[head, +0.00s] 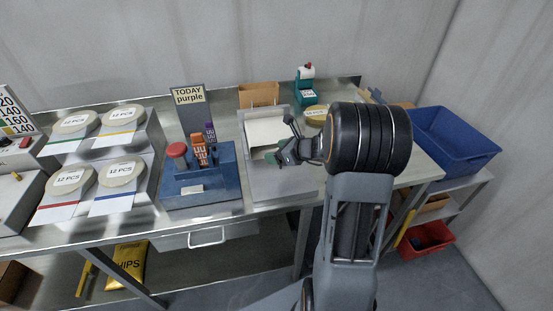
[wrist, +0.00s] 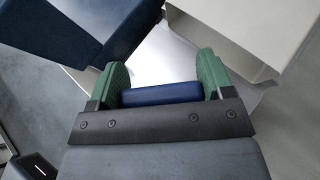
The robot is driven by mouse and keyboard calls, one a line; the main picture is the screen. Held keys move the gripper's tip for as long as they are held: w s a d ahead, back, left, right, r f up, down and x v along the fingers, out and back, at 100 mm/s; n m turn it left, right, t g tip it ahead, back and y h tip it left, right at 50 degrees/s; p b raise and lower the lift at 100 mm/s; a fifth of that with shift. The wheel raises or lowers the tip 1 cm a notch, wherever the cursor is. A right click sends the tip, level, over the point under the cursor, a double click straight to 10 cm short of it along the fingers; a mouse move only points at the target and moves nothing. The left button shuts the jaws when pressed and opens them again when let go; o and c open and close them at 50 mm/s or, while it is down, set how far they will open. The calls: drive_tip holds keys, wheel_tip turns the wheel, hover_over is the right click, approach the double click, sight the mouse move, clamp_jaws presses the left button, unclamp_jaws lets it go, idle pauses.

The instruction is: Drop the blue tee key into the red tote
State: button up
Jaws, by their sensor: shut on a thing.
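My gripper (head: 283,153) is at the front of a pale box-shaped unit (head: 265,130) on the bench in the head view. In the wrist view my gripper's green fingers (wrist: 163,85) are shut on a dark blue bar, which looks like the blue tee key (wrist: 162,94). Only part of the key shows between the fingers; I cannot make it out in the head view. The red tote (head: 428,243) is low at the right in the head view, under the blue bin's stand, well away from my gripper. Something dark lies in the tote.
A blue block (head: 182,191) with orange and purple tools and a red knob stands left of my gripper. A large blue bin (head: 455,155) stands at the right, above the tote. Several labelled round pads lie on stepped stands at the left. Floor in front is clear.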

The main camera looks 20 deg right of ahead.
drive_tip(key=shift+w+f, duration=0.15)
drive_tip(key=shift+f, duration=1.6)
drive_tip(key=shift+f, duration=0.1)
drive_tip(key=shift+f, duration=0.15)
drive_tip(key=o, duration=0.9)
